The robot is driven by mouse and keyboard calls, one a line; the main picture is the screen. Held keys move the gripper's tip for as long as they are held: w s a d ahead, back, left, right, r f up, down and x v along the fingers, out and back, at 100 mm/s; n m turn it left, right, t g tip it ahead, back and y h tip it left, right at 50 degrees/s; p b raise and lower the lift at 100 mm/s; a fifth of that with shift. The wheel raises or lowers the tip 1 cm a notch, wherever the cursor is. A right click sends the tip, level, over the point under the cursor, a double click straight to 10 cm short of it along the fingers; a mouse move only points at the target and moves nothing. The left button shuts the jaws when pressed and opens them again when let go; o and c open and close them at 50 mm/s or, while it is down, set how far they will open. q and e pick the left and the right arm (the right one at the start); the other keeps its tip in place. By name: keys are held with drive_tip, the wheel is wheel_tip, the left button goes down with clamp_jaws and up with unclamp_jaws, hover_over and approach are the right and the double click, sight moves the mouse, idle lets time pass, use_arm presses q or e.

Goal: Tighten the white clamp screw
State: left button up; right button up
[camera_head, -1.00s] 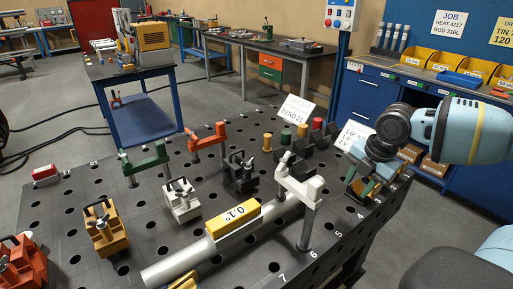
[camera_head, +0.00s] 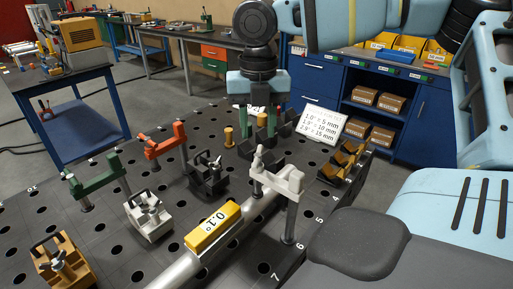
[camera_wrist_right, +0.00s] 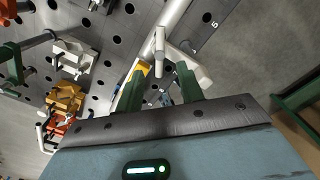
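The white clamp (camera_head: 290,186) stands on the perforated table over a grey pipe (camera_head: 262,207), its post at the table's right side. Its clamp screw (camera_head: 258,160) stands upright at the arm's left end, above the pipe. My right gripper (camera_head: 261,125) points down, behind and above the clamp, apart from it in the head view. In the right wrist view its green fingers (camera_wrist_right: 161,74) are spread with nothing held between them. The white clamp (camera_wrist_right: 187,62) and its screw (camera_wrist_right: 160,42) show beyond the fingertips there. My left gripper is not in view.
A yellow 0.1° block (camera_head: 214,227) sits on the pipe. Green (camera_head: 97,178) and orange (camera_head: 166,141) clamps, a black fixture (camera_head: 206,176) and a white fixture (camera_head: 148,215) stand to the left. Dark V-blocks and a sign (camera_head: 343,124) are behind the clamp.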

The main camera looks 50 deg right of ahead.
sight(258, 154)
drive_tip(key=shift+f, duration=3.05)
clamp_jaws()
